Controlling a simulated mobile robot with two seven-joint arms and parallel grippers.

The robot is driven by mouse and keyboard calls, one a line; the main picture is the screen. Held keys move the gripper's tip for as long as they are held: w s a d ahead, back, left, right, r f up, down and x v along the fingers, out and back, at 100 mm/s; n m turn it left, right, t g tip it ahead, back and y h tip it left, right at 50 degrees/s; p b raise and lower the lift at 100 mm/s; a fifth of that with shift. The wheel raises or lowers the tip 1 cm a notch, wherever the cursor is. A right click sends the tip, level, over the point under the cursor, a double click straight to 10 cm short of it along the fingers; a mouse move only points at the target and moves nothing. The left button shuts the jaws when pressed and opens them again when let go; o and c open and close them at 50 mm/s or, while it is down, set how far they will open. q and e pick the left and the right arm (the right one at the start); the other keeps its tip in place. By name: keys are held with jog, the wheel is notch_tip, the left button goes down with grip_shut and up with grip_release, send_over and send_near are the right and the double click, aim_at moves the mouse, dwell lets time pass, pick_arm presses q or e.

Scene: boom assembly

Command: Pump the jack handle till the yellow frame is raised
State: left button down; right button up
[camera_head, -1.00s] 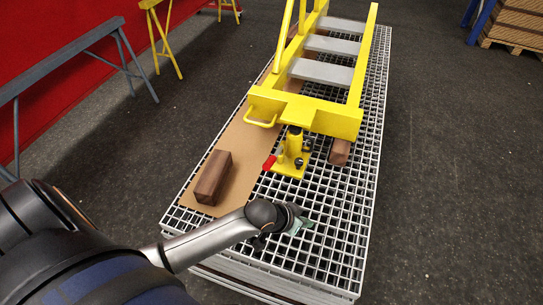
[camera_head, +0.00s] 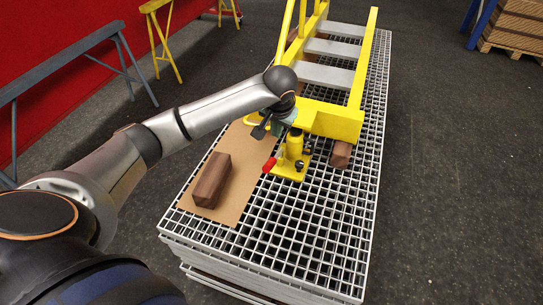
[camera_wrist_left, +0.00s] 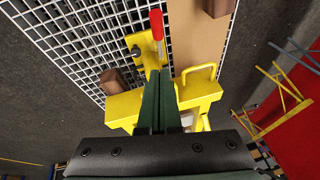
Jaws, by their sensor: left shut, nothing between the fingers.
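The yellow jack (camera_head: 292,158) stands on the white grating under the near end of the yellow frame (camera_head: 335,121). Its handle has a red grip (camera_head: 269,165) on the left side. My left gripper (camera_head: 287,117) is above the frame's near end and the jack, partly hiding both. In the left wrist view my left gripper (camera_wrist_left: 160,78) is shut with its green fingers together and nothing between them. The red grip (camera_wrist_left: 157,24) shows beyond the fingertips, beside the jack (camera_wrist_left: 142,45). I cannot tell whether the fingers touch anything. My right gripper is not in view.
A brown block (camera_head: 212,180) lies on the cardboard (camera_head: 236,165) at the left of the grating (camera_head: 290,225). Another brown block (camera_head: 341,154) sits under the frame's right corner. A grey trestle (camera_head: 65,60) stands at the left. The near grating is clear.

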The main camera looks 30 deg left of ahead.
pick_arm(q)
jog(key=shift+f, duration=0.1)
jog(key=b, duration=0.1)
send_over(271, 161)
jog(key=d, duration=0.1)
jog(key=f, duration=0.9)
jog(key=shift+w+f, duration=0.35)
jog(key=shift+s+f, duration=0.65)
jog(key=shift+f, duration=0.3)
jog(key=shift+s+f, duration=0.25)
jog(key=shift+f, duration=0.3)
jog(key=shift+s, duration=0.1)
